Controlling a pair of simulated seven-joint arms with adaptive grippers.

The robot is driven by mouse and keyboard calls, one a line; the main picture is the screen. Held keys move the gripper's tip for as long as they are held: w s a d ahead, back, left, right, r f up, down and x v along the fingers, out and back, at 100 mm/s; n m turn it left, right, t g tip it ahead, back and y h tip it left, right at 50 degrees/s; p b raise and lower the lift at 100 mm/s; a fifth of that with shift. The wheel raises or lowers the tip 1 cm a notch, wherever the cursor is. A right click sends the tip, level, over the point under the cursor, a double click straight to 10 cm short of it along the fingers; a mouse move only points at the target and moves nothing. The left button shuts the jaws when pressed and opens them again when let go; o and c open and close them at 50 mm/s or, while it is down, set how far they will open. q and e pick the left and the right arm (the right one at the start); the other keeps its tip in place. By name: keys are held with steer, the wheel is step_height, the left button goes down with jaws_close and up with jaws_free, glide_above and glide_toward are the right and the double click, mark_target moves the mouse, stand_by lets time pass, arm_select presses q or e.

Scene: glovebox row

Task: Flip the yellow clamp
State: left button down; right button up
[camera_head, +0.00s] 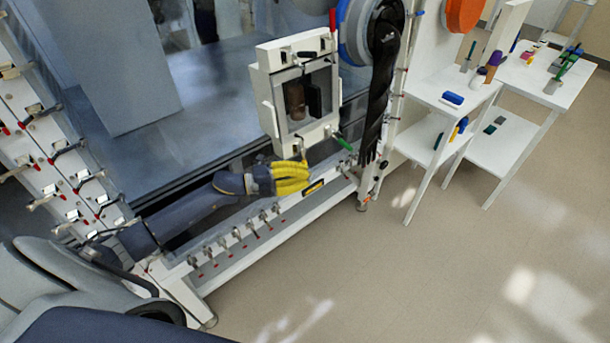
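The yellow clamp (303,148) is a small yellow handle at the lower edge of a white framed window unit (266,95) on the glovebox front. Its exact tilt is too small to tell. My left gripper (303,178) has yellow fingers and sits just below the clamp, in front of the lower rail. A narrow gap seems to show between the fingers and the clamp. The fingers lie close together, and I cannot tell whether they are open or shut. My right gripper is not in view.
A red-handled clamp (332,19) is at the unit's top right and a green-handled one (344,143) at its lower right. A black glove (380,90) hangs to the right. White tables (435,90) stand farther right. The floor (390,270) in front is clear.

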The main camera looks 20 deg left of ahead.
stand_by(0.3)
arm_select(q)
step_height(320, 180, up, 10)
stand_by(0.7)
